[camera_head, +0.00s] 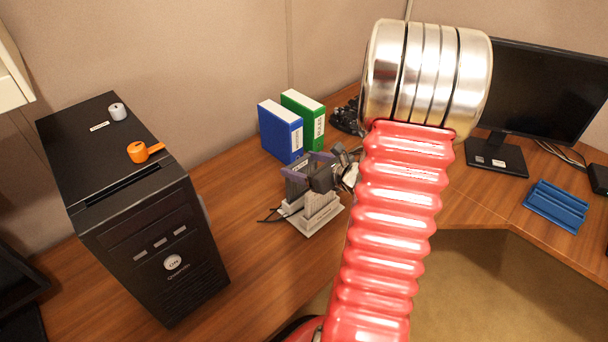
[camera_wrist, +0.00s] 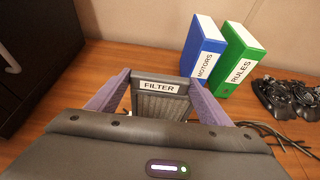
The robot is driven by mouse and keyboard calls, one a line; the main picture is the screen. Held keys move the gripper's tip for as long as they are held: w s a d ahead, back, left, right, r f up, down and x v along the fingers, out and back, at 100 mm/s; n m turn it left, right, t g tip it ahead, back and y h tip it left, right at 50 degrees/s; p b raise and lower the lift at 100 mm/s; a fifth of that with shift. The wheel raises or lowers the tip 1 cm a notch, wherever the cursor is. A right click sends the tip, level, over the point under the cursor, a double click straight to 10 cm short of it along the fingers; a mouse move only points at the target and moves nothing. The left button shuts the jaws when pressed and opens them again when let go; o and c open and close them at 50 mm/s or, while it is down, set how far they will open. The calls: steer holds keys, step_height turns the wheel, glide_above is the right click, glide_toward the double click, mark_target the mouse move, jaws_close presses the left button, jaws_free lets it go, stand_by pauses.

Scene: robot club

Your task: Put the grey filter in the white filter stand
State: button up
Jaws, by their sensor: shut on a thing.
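The grey filter (camera_wrist: 160,104), labelled FILTER, sits between the two purple fingers of my gripper (camera_wrist: 158,92) in the wrist view. My gripper is shut on it. In the head view the filter (camera_head: 296,190) is small and partly covered by my gripper (camera_head: 308,168). The white filter stand (camera_head: 322,213) is on the desk directly below the gripper. The filter is upright at the stand's left part; I cannot tell whether it is seated in the stand or just above it. The stand is hidden in the wrist view.
Blue (camera_head: 281,132) and green (camera_head: 304,118) binders stand behind the stand. A black computer tower (camera_head: 150,225) is at the left, with an orange piece (camera_head: 140,151) on top. Dark cables and controllers (camera_wrist: 290,100) lie right of the binders. A blue tray (camera_head: 556,205) and monitor (camera_head: 545,90) are at the right.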

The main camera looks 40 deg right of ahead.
steer(key=shift+f, duration=2.15)
steer(key=o, duration=1.3)
